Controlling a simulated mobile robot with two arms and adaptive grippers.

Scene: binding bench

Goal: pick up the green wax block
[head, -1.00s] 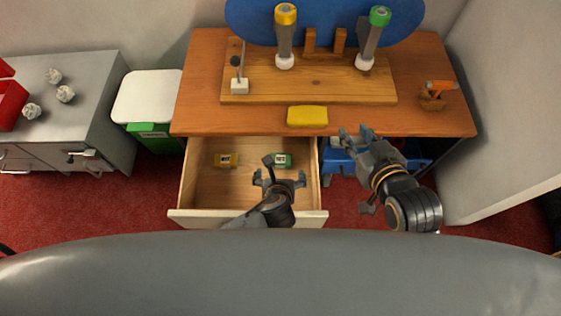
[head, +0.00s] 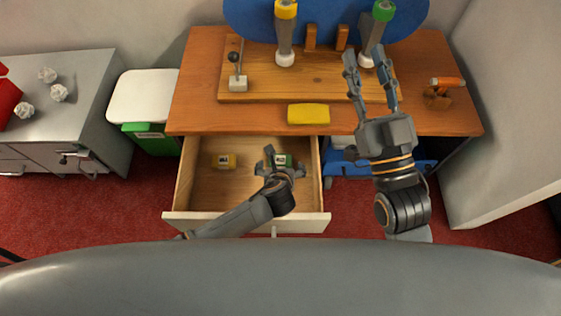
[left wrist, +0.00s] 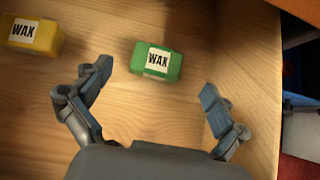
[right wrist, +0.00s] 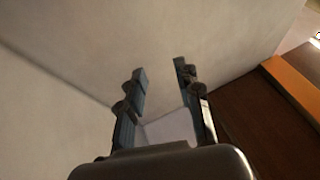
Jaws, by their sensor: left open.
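The green wax block (head: 283,159) lies in the right part of the open drawer, partly hidden by my left gripper in the head view. In the left wrist view the green block (left wrist: 158,62) shows its white WAX label and sits ahead of the fingers, between their lines. My left gripper (head: 277,160) is open and empty over the drawer; its fingers (left wrist: 155,85) stand wide apart and do not touch the block. My right gripper (head: 370,70) is raised over the right part of the bench, its two fingers apart and holding nothing.
A yellow wax block (head: 226,161) lies to the left in the drawer (head: 200,200). Drawer walls stand around both blocks. A yellow sponge-like block (head: 308,114) lies on the bench (head: 200,120) near its front edge. An orange-handled tool (head: 442,90) lies at the right.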

